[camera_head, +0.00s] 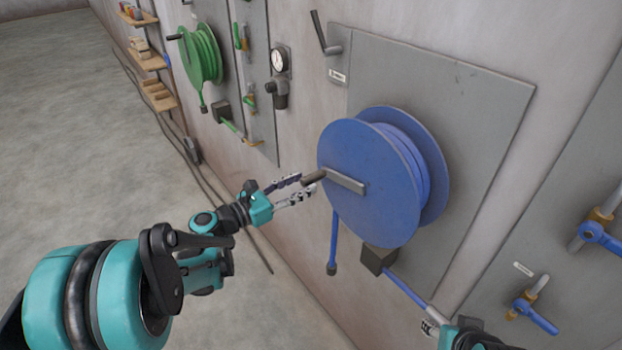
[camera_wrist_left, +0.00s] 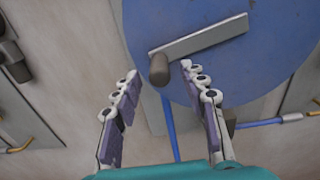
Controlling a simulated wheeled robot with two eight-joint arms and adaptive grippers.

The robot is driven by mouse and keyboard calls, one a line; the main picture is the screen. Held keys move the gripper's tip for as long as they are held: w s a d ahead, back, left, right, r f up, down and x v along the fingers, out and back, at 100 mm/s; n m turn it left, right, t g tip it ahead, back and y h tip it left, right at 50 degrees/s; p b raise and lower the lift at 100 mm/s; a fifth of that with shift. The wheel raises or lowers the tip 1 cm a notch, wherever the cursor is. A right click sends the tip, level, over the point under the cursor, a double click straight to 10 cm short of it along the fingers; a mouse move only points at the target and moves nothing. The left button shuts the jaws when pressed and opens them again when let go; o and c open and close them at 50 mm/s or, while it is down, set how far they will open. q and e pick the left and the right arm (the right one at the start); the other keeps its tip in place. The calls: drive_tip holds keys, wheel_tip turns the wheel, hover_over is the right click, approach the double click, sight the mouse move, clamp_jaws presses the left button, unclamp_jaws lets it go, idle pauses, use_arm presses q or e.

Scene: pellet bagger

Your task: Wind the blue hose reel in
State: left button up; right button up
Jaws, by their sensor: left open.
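The blue hose reel (camera_head: 370,205) is mounted on a grey wall panel, with blue hose wound on its drum. A grey crank arm (camera_head: 345,181) on its front face ends in a dark knob (camera_head: 314,177). My left gripper (camera_head: 300,188) is open at the knob. In the left wrist view the knob (camera_wrist_left: 159,70) lies between and just beyond the fingertips of the left gripper (camera_wrist_left: 159,74); I see no clear contact. A blue hose end (camera_head: 333,252) hangs below the reel. Part of my right arm (camera_head: 470,338) shows at the bottom edge; its fingers are hard to make out.
A green hose reel (camera_head: 200,54) and a round gauge (camera_head: 279,60) are on the wall to the left. A dark lever (camera_head: 320,32) stands above the blue reel. Blue-handled valves (camera_head: 535,316) are at lower right. Wooden shelves (camera_head: 148,58) are far left. The floor at left is clear.

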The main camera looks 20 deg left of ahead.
sight(311, 179)
use_arm(q)
drive_tip(key=shift+x, duration=1.9)
drive_tip(key=shift+c, duration=0.4)
clamp_jaws()
drive_tip(key=shift+r, duration=0.1)
